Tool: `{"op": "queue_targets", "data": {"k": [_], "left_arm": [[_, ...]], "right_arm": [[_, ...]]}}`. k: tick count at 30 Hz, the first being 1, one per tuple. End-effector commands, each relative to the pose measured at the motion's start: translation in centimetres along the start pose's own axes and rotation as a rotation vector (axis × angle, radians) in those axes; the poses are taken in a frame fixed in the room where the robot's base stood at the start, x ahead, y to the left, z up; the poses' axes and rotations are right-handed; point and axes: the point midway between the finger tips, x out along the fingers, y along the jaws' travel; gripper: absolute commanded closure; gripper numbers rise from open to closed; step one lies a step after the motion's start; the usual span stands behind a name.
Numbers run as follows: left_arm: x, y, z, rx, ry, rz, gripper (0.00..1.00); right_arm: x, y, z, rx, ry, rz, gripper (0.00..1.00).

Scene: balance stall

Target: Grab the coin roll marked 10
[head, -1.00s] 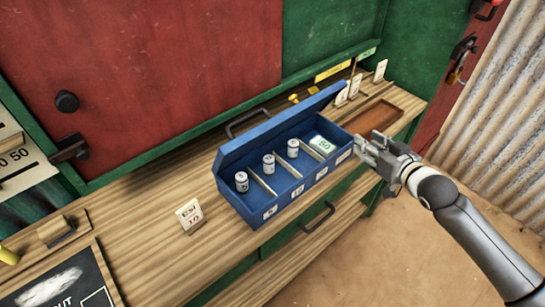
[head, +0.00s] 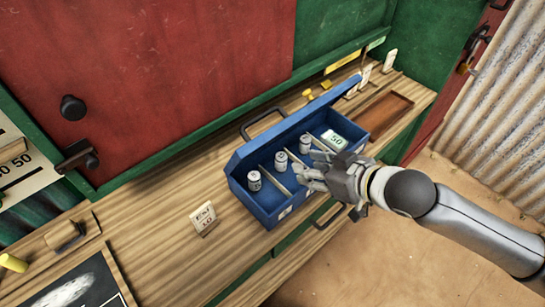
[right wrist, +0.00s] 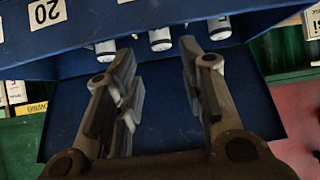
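A blue cash box (head: 268,213) stands open on the wooden counter, split by pale dividers. Three small grey-white coin rolls stand upright in it: a left one (head: 254,181), a middle one (head: 280,161) and a right one (head: 305,144). Their marks are too small to read. My right gripper (head: 310,173) is over the box's front side, close to the middle and right rolls. In the right wrist view its two fingers (right wrist: 155,85) are apart with nothing between them, and the rolls show beyond the tips. My left gripper is not in view.
A green-white bundle marked 50 (head: 334,140) lies in the box's right compartment. A card reading 10 (head: 204,218) stands left of the box. A brown tray (head: 384,112) is to its right. The raised lid and handle (head: 262,123) are behind.

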Motion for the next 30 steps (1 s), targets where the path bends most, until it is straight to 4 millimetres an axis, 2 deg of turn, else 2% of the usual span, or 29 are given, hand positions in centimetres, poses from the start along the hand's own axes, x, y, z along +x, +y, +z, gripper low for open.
{"op": "queue_targets", "data": {"k": [2, 10, 19, 30], "left_arm": [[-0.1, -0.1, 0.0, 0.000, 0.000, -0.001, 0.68], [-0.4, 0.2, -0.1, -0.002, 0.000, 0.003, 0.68], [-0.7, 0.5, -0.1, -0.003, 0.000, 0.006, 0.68], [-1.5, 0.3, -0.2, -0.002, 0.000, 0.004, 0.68]], "right_arm": [[0.3, -0.4, 0.1, -0.003, -0.007, -0.005, 0.63], [4.2, -0.4, 0.0, -0.002, -0.007, -0.006, 0.63], [6.2, -0.3, -0.1, -0.003, -0.007, -0.004, 0.63], [10.3, -0.2, -0.4, -0.004, -0.007, -0.005, 0.63]]}}
